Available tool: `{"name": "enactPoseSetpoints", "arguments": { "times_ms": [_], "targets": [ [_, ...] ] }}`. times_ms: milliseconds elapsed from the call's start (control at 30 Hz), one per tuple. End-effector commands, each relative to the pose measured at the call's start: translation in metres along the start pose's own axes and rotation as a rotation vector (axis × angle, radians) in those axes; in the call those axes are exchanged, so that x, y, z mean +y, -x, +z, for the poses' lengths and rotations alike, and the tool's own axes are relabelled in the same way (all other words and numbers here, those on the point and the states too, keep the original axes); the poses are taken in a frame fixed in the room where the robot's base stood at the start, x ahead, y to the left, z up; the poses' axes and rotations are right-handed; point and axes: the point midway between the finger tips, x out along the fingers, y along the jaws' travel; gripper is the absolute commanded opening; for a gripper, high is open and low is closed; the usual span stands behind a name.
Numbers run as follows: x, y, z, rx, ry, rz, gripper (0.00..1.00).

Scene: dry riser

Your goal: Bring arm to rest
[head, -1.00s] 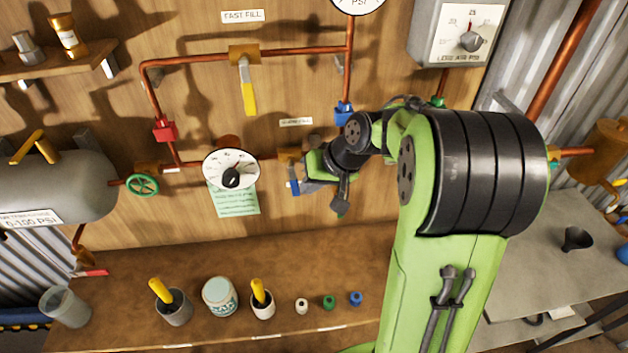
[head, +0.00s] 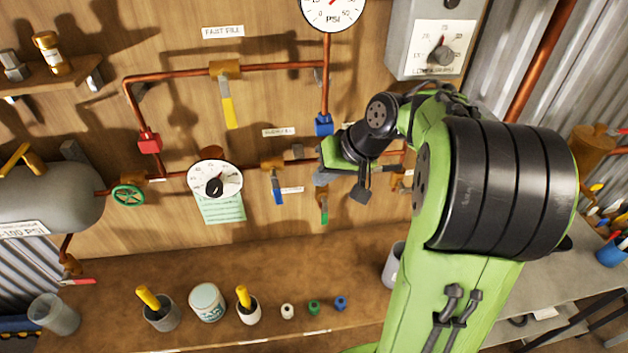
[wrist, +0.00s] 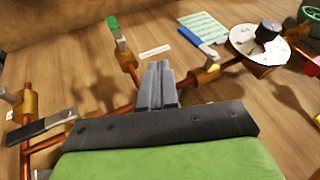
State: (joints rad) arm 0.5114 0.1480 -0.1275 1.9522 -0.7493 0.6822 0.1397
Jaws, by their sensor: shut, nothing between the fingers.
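My gripper (head: 322,178) is at the end of my raised green and black arm, in front of the wooden panel. In the wrist view its two grey fingers (wrist: 157,85) are together with nothing between them. In the head view it is right of the blue-handled valve (head: 277,188) and above the green handle (head: 324,214), apparently apart from both. The wrist view shows the blue handle (wrist: 197,42), the green handle (wrist: 115,28) and a black handle (wrist: 40,130). My arm hides part of the panel's right side.
Copper pipes (head: 175,76) and a white dial (head: 215,180) are on the panel. A grey box (head: 435,40) is at upper right. The bench (head: 190,270) below holds cups, a jar and small coloured pieces. A grey tank (head: 50,195) is at left.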

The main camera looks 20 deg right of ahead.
Motion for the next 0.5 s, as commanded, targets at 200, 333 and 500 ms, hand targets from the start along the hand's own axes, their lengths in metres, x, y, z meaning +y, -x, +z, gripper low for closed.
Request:
{"name": "enactPoseSetpoints", "arguments": {
  "times_ms": [200, 333, 500],
  "targets": [
    [0.006, 0.038, 0.000, 0.003, -0.004, 0.003, 0.00],
    [0.007, 0.043, 0.001, 0.002, -0.003, 0.002, 0.00],
    [0.000, 0.043, 0.005, 0.002, 0.010, 0.009, 0.00]
  ]
}}
